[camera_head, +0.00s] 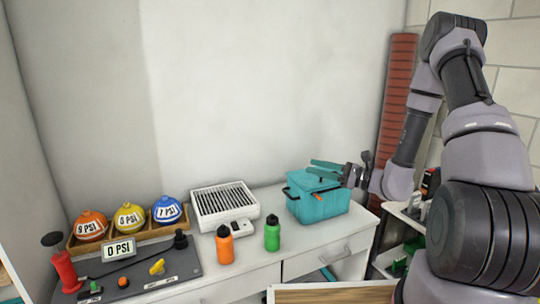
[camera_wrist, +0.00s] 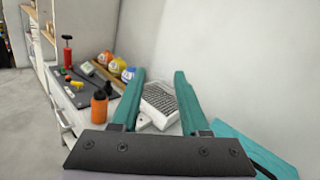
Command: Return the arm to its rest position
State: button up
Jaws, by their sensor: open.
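My gripper (camera_head: 322,168) is at the end of my arm, which reaches in from the right side of the head view. Its two teal fingers are apart with nothing between them, and they point left. It is just above the teal cooler box (camera_head: 318,205); I cannot tell whether it touches the lid. In the wrist view my gripper (camera_wrist: 160,76) shows its spread fingers in front of the white grill (camera_wrist: 165,98), and part of the cooler box (camera_wrist: 262,158) lies at lower right.
The white counter (camera_head: 335,252) also holds an orange bottle (camera_head: 224,248), a green bottle (camera_head: 272,236), the grill (camera_head: 225,220), a pump board (camera_head: 195,264) and several gauge balls (camera_head: 130,217). A white wall (camera_head: 270,90) stands behind. Shelving (camera_head: 402,215) is at right.

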jog(key=s+a+r+n+g+h, duration=0.2)
jog(key=s+r+n+g+h, duration=0.4)
jog(key=s+r+n+g, duration=0.5)
jog(key=s+d+r+n+t+h, duration=0.5)
jog(key=s+d+r+t+h, duration=0.4)
jog(key=r, duration=0.5)
jog(key=shift+s+d+n+t, duration=0.4)
jog(key=shift+s+d+t, duration=0.2)
jog(key=shift+s+d, duration=0.4)
